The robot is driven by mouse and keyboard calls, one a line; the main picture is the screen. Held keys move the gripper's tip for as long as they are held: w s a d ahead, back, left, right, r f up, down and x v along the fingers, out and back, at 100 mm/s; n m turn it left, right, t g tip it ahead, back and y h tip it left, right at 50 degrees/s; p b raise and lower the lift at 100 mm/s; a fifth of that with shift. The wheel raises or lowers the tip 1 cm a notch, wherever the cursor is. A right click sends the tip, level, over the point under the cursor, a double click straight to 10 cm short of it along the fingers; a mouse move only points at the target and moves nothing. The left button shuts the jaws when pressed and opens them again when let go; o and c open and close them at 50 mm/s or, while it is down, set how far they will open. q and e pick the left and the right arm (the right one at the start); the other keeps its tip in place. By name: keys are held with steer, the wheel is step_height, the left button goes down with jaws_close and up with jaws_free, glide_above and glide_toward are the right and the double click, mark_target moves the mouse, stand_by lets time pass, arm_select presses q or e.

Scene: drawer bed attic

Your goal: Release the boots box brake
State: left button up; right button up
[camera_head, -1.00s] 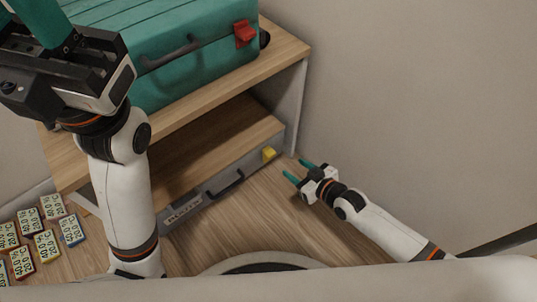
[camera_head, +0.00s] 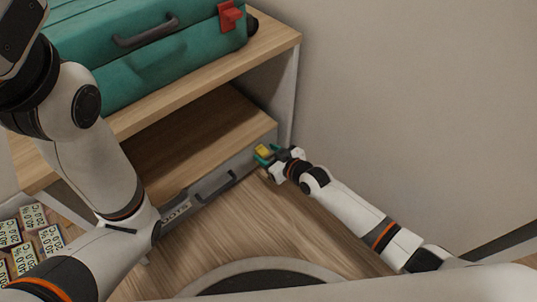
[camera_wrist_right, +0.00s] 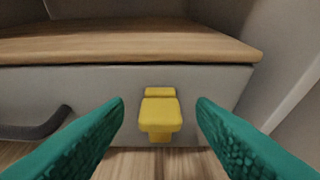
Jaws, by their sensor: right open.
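The boots box (camera_head: 243,166) is a low grey box with a wooden top, under the shelf in the head view. Its front has a dark handle and a partly hidden label. The yellow brake (camera_head: 262,151) is on its front near the right end; in the right wrist view the brake (camera_wrist_right: 160,112) is centred with its tab down. My right gripper (camera_head: 267,154) is open, its teal fingers at either side of the brake. In the wrist view gaps show between the brake and both fingers. My left arm fills the left; its fingers are out of the picture.
A teal suitcase (camera_head: 150,65) with a red latch (camera_head: 230,16) lies on the wooden shelf (camera_head: 265,57) above. Several numbered tags (camera_head: 22,238) lie on the floor at left. The wall (camera_head: 410,90) is close on the right. Floor in front of the box is clear.

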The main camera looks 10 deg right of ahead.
jaws_close()
steer(key=shift+s+d+f+b, duration=0.15)
steer(key=shift+f+b, duration=0.15)
steer(key=shift+b, duration=0.2)
steer(key=shift+s+d+f+t+y+b, duration=0.3)
steer(key=shift+s+f+t+y+b, duration=0.5)
steer(key=shift+b, duration=0.85)
steer(key=shift+s+d+f+t+y+b, duration=0.15)
steer(key=shift+d+f+t+y+b, duration=0.35)
steer(key=shift+t+b, duration=0.95)
steer(key=shift+s+d+f+t+y+b, duration=0.15)
steer(key=shift+s+f+t+y+b, duration=0.55)
steer(key=shift+b, duration=1.2)
steer(key=shift+w+r, duration=0.15)
